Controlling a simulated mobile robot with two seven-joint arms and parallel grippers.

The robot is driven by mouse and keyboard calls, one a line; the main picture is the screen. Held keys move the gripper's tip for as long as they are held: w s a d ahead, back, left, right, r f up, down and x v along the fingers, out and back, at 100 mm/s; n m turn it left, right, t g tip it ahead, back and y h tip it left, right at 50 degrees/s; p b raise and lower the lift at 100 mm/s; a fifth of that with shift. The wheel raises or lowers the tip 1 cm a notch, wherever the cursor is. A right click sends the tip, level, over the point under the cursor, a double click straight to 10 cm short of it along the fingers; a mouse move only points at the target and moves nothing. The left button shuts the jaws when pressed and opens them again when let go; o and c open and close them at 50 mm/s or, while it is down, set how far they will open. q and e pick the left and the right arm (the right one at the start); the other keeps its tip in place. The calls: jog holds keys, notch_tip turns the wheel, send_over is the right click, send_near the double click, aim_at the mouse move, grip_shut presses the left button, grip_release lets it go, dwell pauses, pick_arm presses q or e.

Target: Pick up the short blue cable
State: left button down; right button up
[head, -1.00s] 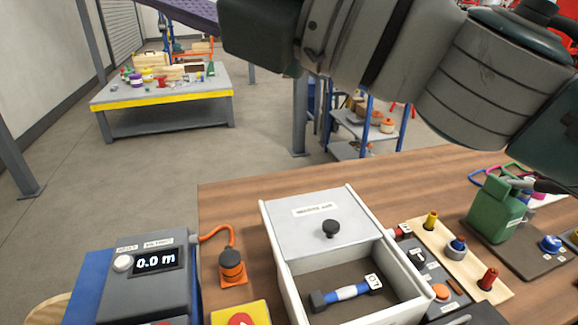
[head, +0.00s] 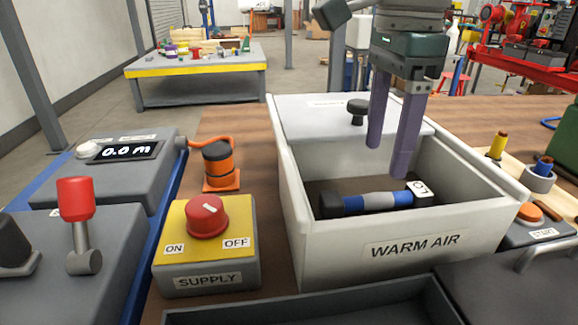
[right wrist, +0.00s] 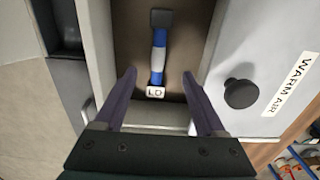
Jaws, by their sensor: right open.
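The short blue cable (head: 365,202) lies in the open part of the white box labelled WARM AIR (head: 405,268). It has blue and pale bands, a dark end at the left and a white tag at the right. My right gripper (head: 391,162) is open and empty, pointing down above the box. In the right wrist view the cable (right wrist: 158,58) lies beyond and between the two spread fingers, with its tag nearest. The fingers look apart from it. My left gripper is not in view.
The box's walls and its lid with a black knob (head: 357,109) surround the cable. A yellow SUPPLY box with a red knob (head: 206,215) stands to the left. A dark tray (head: 320,308) lies in front.

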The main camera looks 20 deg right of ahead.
aim_at(378, 193)
notch_tip(378, 193, down, 7)
jog(key=shift+s+f, duration=0.15)
jog(key=shift+c, duration=0.3)
grip_shut()
dwell(0.4)
